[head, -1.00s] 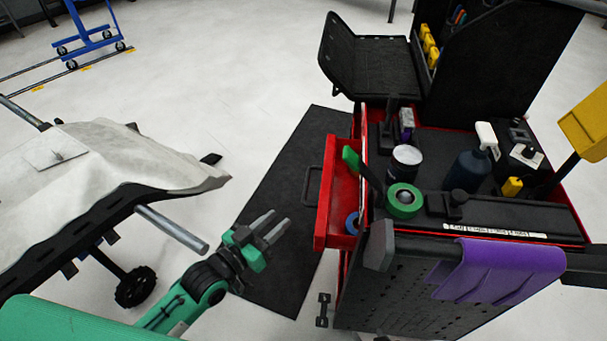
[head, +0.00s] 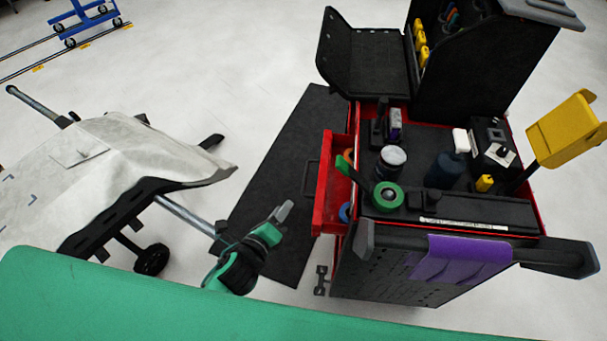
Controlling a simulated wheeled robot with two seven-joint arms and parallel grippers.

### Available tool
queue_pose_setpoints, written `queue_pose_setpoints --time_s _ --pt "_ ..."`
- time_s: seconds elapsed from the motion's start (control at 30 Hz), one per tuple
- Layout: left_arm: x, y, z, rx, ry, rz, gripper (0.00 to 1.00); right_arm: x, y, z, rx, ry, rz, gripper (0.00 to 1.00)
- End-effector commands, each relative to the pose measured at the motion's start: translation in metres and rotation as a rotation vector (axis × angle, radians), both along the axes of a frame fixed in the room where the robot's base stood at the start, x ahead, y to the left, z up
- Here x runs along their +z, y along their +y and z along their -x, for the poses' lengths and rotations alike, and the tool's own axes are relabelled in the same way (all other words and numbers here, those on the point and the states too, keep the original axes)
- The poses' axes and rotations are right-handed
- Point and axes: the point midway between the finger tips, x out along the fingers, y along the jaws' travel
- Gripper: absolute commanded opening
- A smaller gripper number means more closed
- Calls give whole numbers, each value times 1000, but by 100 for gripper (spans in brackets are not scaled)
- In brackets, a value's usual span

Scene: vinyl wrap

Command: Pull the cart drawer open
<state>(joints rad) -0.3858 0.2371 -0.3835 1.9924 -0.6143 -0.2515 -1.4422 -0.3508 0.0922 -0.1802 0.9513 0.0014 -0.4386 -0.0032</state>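The red cart drawer (head: 323,207) stands out from the left side of the tool cart (head: 450,205), partly open, with a few items inside it. Its dark handle (head: 308,178) is on the drawer's left face. My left gripper (head: 283,213) is in front of the drawer, to the lower left of the handle and apart from it. Its fingers are seen nearly edge-on, so the gap between them cannot be made out. Nothing shows held in it. My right gripper is not in view.
The cart top carries a green tape roll (head: 387,195), bottles and boxes. A purple cloth (head: 460,258) hangs on its near side. A white-covered stand (head: 110,165) with a protruding bar is at the left. A black mat (head: 280,160) lies between.

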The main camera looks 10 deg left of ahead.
Motion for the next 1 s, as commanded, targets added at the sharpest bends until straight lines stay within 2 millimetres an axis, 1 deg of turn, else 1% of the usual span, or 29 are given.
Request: queue_pose_setpoints --time_s 0.17,0.6,0.7,0.83,1.0 --pt "-3 -5 -18 -1 -3 -1 32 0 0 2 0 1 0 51" --pt "-20 -28 -94 -1 -3 2 32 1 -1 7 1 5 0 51" --pt "-24 -32 -108 0 -1 4 32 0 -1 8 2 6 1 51" --pt "-27 -35 -121 -1 -1 3 32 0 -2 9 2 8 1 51" --pt "-29 -37 -127 -1 0 3 32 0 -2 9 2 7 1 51"
